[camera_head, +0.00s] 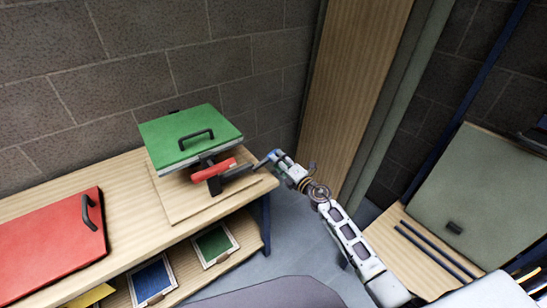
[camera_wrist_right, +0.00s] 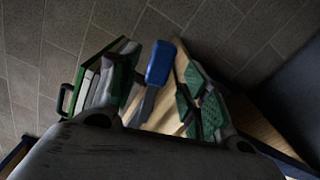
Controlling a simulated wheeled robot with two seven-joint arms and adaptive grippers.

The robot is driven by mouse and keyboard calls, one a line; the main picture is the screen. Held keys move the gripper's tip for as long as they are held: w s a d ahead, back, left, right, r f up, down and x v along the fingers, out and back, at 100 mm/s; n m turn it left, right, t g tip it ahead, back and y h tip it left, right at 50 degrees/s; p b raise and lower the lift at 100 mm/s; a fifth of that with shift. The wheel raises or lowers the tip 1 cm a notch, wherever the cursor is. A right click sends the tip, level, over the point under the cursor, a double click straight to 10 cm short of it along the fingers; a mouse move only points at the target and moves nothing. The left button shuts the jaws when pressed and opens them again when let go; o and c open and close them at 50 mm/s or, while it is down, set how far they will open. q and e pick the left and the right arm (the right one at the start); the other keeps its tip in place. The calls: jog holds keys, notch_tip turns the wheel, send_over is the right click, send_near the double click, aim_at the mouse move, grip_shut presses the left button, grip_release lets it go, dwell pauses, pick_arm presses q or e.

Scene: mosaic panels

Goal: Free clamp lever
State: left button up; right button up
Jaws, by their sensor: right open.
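The clamp stands on a wooden base plate (camera_head: 170,200) at the right end of the bench, under a green panel (camera_head: 190,135) with a black handle. It has a red grip (camera_head: 213,170) in front. A small blue piece (camera_head: 263,161) shows at its right, by my right gripper (camera_head: 277,160). In the right wrist view a blue grip (camera_wrist_right: 160,62) on a grey bar shows ahead, between the two fingers of my open right gripper (camera_wrist_right: 156,95). I cannot tell whether they touch. The green panel's edge (camera_wrist_right: 78,88) shows at left there. My left gripper is not in view.
A red panel (camera_head: 50,235) with a black handle lies on the wooden bench (camera_head: 125,180) at left. Blue (camera_head: 152,280) and green (camera_head: 214,244) framed panels lie on the lower shelf. A grey-green panel (camera_head: 480,195) leans at right. A block wall is behind.

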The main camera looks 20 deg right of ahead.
jog(key=shift+x, duration=1.9)
jog(key=shift+w, duration=0.15)
grip_shut()
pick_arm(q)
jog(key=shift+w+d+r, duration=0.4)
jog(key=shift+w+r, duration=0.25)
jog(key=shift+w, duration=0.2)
